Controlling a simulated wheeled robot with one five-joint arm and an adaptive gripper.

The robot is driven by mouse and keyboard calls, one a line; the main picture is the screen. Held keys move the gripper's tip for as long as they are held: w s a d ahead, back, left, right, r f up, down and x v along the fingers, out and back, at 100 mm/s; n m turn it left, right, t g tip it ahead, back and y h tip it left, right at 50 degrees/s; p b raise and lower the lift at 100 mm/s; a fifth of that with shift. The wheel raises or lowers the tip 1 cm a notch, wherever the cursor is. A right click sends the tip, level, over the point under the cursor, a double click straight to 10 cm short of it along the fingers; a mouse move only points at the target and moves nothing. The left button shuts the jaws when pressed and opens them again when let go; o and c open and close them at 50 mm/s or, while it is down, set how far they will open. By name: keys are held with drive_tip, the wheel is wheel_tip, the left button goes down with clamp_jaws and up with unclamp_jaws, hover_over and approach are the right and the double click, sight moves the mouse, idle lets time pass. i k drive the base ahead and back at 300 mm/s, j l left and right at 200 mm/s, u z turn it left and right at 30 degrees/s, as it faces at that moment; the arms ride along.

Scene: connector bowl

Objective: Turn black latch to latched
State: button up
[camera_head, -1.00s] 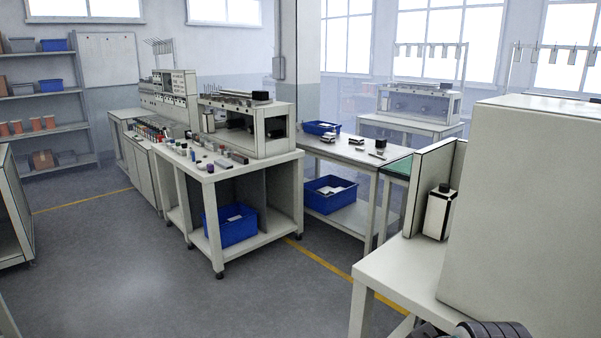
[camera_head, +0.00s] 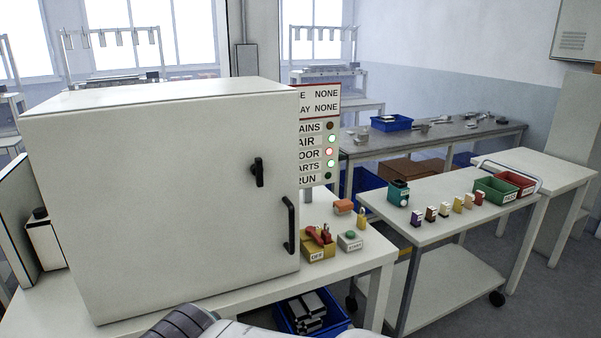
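The black latch (camera_head: 257,171) sits on the front of a large white cabinet (camera_head: 160,200), near its right edge. Its handle looks roughly upright, tilted slightly. A black vertical bar handle (camera_head: 290,224) is below and to the right of it. The cabinet door looks closed against the box. Part of my arm shows at the bottom edge, below the cabinet. My gripper's fingers are not visible.
A yellow box with a red switch (camera_head: 318,244) and a START button box (camera_head: 350,240) stand right of the cabinet. A status panel (camera_head: 318,140) stands behind. A cart (camera_head: 440,225) with several small blocks is at right. A blue bin (camera_head: 312,312) is below.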

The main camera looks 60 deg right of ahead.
sight(257, 169)
drive_tip(key=z, duration=1.55)
